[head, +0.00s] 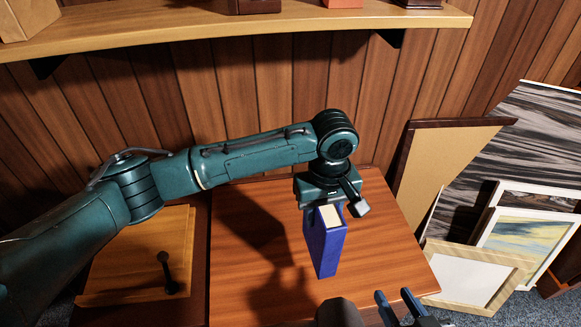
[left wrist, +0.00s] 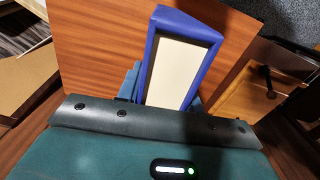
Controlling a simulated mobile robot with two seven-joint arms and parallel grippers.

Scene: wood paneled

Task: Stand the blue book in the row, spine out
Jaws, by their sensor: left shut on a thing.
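The blue book (head: 327,248) is upright above or on the reddish wooden tabletop (head: 245,285), its cream page edge facing up. I cannot tell whether its lower end touches the wood. My left gripper (head: 328,205) is shut on the upper end of the book. In the left wrist view the book (left wrist: 212,35) sits between the fingers (left wrist: 165,95), page block towards the camera. My right gripper (head: 393,293) is at the bottom edge, its two fingers apart and empty. A wall shelf (head: 200,25) crosses the top, where only the bases of several objects show; no full row is visible.
A lighter wooden board or box (head: 130,262) with a dark handle lies at the left of the tabletop. Framed pictures (head: 525,235) and a tan board (head: 445,165) lean at the right. The tabletop around the book is mostly clear.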

